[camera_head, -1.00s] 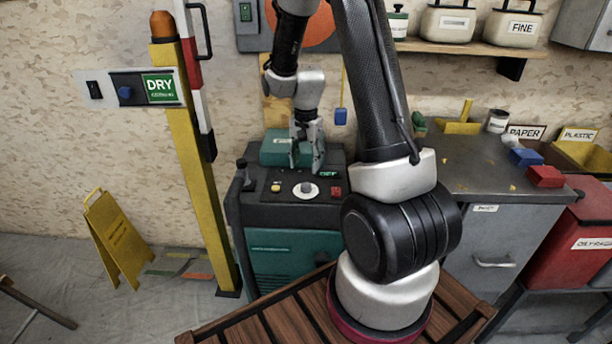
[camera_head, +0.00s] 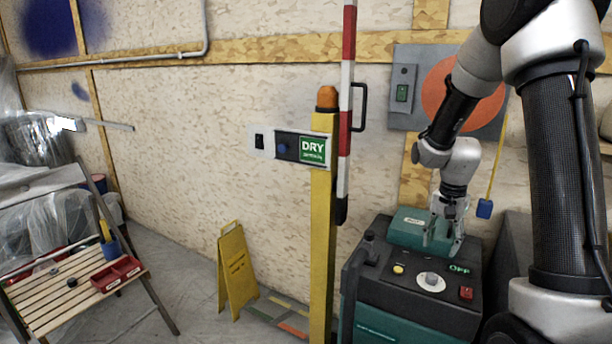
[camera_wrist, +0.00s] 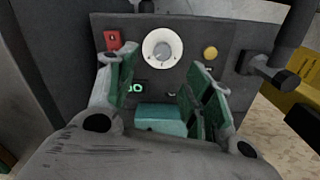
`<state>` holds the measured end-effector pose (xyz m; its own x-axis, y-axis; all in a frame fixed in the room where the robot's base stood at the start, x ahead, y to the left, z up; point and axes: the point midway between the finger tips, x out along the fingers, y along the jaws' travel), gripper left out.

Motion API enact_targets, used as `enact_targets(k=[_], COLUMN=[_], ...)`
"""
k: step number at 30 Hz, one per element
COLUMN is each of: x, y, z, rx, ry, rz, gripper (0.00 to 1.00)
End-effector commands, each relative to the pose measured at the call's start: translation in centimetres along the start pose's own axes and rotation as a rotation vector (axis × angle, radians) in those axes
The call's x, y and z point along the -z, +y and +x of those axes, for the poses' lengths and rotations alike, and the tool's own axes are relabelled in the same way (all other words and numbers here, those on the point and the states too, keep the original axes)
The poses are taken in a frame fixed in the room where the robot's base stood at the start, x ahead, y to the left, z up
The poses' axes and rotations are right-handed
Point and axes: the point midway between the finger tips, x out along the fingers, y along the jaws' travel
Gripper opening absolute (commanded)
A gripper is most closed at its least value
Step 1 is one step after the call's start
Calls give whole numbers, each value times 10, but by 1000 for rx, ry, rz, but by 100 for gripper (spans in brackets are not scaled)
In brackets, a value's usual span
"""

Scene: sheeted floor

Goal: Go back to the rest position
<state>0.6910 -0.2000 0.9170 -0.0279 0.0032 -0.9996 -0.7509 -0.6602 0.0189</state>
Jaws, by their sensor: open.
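My gripper (camera_head: 444,245) points down over the black-topped, teal-bodied machine (camera_head: 395,300), in front of the teal box at the back of its top. The wrist view shows its two green-padded fingers (camera_wrist: 160,78) spread apart with nothing between them. Beyond the fingertips are a white dial (camera_wrist: 162,49), a red switch (camera_wrist: 113,40) and a yellow button (camera_wrist: 210,53). A small green lit display (camera_wrist: 135,87) shows between the fingers. I cannot tell whether the gripper touches the teal box (camera_wrist: 160,118).
A yellow post (camera_head: 322,230) with a red-and-white pole stands left of the machine. A yellow floor sign (camera_head: 236,270) stands further left. A slatted wooden table (camera_head: 62,300) with a red tray (camera_head: 117,274) is at the far left. Open floor lies between table and sign.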

Motion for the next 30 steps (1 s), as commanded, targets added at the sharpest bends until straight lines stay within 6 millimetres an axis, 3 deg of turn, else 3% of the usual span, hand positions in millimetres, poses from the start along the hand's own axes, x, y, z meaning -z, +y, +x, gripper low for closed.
enact_targets(k=[3, 11, 21, 25, 30], x=[-28, -85, -163, -182, -192], y=[26, 68, 124, 138, 144], z=[3, -64, -148, -168, -189], rx=[-55, -38, 51, 99, 152], ry=[-75, -71, 121, 230, 344], rz=[-184, -514, -799, -819, -830], gripper=[51, 51, 51, 51, 51])
